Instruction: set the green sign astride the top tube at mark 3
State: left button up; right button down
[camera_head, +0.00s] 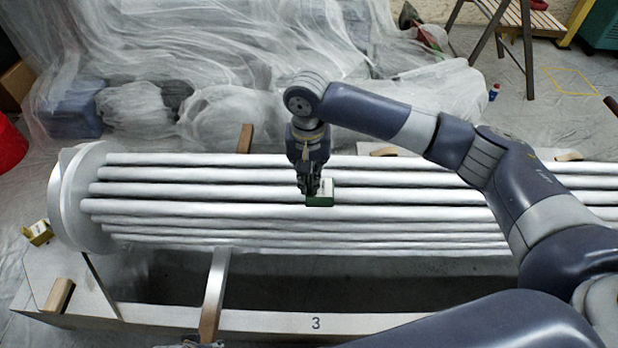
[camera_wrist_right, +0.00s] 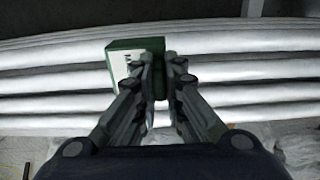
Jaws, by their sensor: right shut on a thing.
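The green sign (camera_head: 320,199), with a pale face bearing dark print, is at the upper tubes of the bundle. My right gripper (camera_head: 312,191) comes down from above and is shut on the sign. In the right wrist view the sign (camera_wrist_right: 124,62) shows at the fingers (camera_wrist_right: 163,75), mostly to their left. The top tube (camera_head: 230,160) runs lengthwise along the bundle. I cannot tell whether the sign touches or straddles a tube. Mark 3 (camera_head: 316,323) is on the front rail, below the sign in the picture. My left gripper is not in view.
A round end plate (camera_head: 72,200) closes the bundle at left. A small yellow item (camera_head: 38,233) lies beside it. Sheeted objects (camera_head: 140,112) lie behind. A wooden trestle (camera_head: 528,45) stands at the back right.

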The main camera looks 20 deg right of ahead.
aim_at(309, 192)
jog(key=shift+f+b, duration=0.55)
jog(key=shift+b, duration=0.15)
jog(key=shift+f+b, duration=0.55)
jog(key=shift+b, duration=0.25)
jog(key=shift+f+b, duration=0.25)
jog(key=shift+b, duration=0.15)
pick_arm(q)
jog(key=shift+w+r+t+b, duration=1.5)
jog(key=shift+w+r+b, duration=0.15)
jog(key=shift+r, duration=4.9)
pick_arm(e)
jog(key=shift+f, duration=1.15)
jog(key=shift+f+p, duration=0.6)
jog(key=shift+f, duration=0.35)
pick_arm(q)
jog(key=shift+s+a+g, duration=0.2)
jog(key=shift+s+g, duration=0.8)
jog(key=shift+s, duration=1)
pick_arm(e)
jog(key=shift+f, duration=0.8)
jog(key=shift+f, duration=0.1)
pick_arm(q)
jog(key=shift+p, duration=0.4)
